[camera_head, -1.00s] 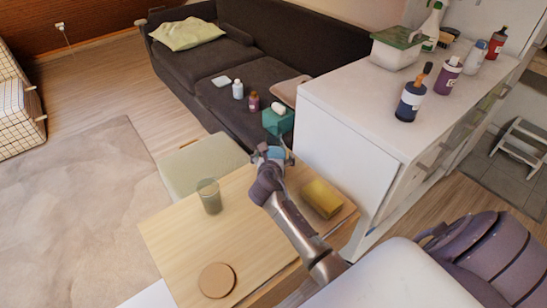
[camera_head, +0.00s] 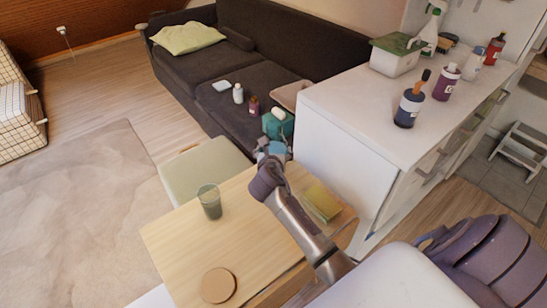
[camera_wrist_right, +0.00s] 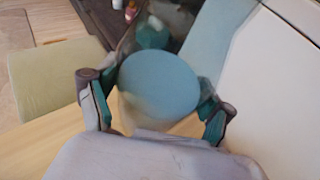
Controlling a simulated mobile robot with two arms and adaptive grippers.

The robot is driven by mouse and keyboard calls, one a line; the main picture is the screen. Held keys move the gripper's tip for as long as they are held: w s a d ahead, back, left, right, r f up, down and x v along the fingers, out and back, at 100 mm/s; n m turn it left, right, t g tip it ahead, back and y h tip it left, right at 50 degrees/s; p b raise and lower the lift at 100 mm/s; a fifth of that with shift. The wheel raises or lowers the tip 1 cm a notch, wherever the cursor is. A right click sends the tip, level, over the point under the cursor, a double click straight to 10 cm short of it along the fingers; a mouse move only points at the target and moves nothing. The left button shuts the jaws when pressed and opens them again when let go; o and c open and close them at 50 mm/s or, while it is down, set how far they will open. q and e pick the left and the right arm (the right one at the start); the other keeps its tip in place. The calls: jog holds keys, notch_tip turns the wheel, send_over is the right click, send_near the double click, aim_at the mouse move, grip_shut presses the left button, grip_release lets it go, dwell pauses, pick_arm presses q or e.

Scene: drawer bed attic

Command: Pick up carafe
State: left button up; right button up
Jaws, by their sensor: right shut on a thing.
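The carafe (camera_wrist_right: 158,85) has a round pale-blue top and a clear-looking body, mostly hidden by the gripper. In the right wrist view it sits between the two fingers of my right gripper (camera_wrist_right: 155,105), which is shut on it. In the head view, my right gripper (camera_head: 272,155) is at the far edge of the wooden table, with a bit of the blue top (camera_head: 276,148) showing. I cannot tell whether the carafe touches the table. My left gripper is not in view.
The wooden table (camera_head: 180,245) holds a greenish glass (camera_head: 210,202), a round brown coaster (camera_head: 218,285) and a yellow block (camera_head: 322,204). A white cabinet (camera_head: 335,150) stands close on the right. A teal tissue box (camera_head: 278,126) and a dark sofa (camera_head: 215,90) are beyond.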

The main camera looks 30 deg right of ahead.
jog(key=s+d+r+p, duration=0.2)
jog(key=s+d+r, duration=0.4)
jog(key=s, duration=0.3)
jog(key=shift+d+r, duration=0.25)
jog(key=shift+d, duration=0.45)
dwell(0.3)
